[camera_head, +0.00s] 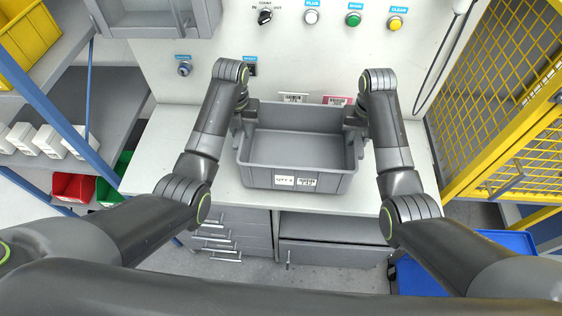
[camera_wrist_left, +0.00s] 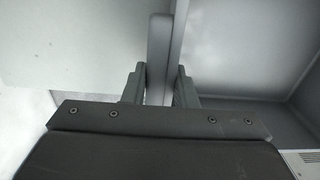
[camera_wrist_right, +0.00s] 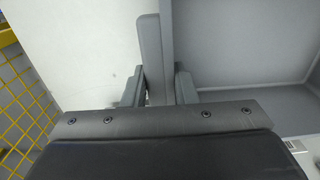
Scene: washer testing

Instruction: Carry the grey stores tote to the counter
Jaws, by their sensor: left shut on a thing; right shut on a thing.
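The grey stores tote (camera_head: 297,181) is at the white counter (camera_head: 222,193) in the head view, upright and empty inside, with white labels on its near wall. Whether its base touches the counter or is slightly above it, I cannot tell. My left gripper (camera_head: 239,121) is shut on the tote's left side wall. In the left wrist view my left gripper (camera_wrist_left: 160,85) has the tote wall (camera_wrist_left: 160,50) between its fingers. My right gripper (camera_head: 357,122) is shut on the right side. In the right wrist view my right gripper (camera_wrist_right: 158,85) has the tote's edge (camera_wrist_right: 151,50) between its fingers.
Behind the counter stands a white panel with a green button (camera_head: 353,19) and other controls. A yellow mesh cage (camera_head: 500,120) is at the right. A shelf with white boxes (camera_head: 48,141) and a red bin (camera_head: 73,187) is at the left. Drawers (camera_head: 225,235) are below the counter.

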